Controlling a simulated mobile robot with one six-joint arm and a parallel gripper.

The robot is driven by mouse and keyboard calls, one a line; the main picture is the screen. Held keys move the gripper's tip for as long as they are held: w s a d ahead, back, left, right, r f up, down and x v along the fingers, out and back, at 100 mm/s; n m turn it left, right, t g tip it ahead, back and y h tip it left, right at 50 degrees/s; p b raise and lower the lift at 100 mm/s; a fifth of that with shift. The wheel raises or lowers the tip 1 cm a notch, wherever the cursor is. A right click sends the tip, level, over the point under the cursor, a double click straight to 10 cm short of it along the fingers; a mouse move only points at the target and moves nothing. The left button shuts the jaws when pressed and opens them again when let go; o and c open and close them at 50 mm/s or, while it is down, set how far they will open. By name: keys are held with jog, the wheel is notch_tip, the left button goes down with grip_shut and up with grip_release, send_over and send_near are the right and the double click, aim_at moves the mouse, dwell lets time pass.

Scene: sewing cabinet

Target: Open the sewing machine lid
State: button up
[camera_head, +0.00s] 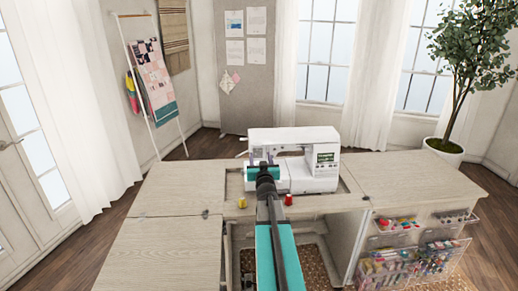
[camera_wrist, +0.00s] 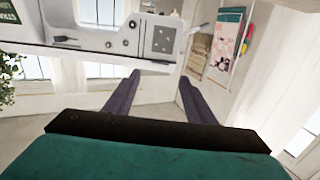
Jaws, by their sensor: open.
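The white sewing machine (camera_head: 312,168) stands upright in the recess of the wooden cabinet (camera_head: 180,185). Its top (camera_head: 292,135), where the lid is, looks level and closed, though a separate lid edge is too small to make out.
A yellow spool (camera_head: 242,203) and a red spool (camera_head: 289,200) sit at the cabinet's front edge. Clear bins of sewing supplies (camera_head: 390,262) hang at the right front. The left tabletop is bare. A potted plant (camera_head: 470,60) stands at the back right.

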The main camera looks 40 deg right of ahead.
aim_at(259, 145)
jog(key=shift+p+x, duration=0.85)
jog(key=shift+x, duration=3.5)
grip_shut()
jog(key=shift+d, duration=0.2)
jog(key=shift+s+a+r, duration=0.1)
jog(key=shift+a, duration=0.05)
jog(key=shift+r, duration=0.35)
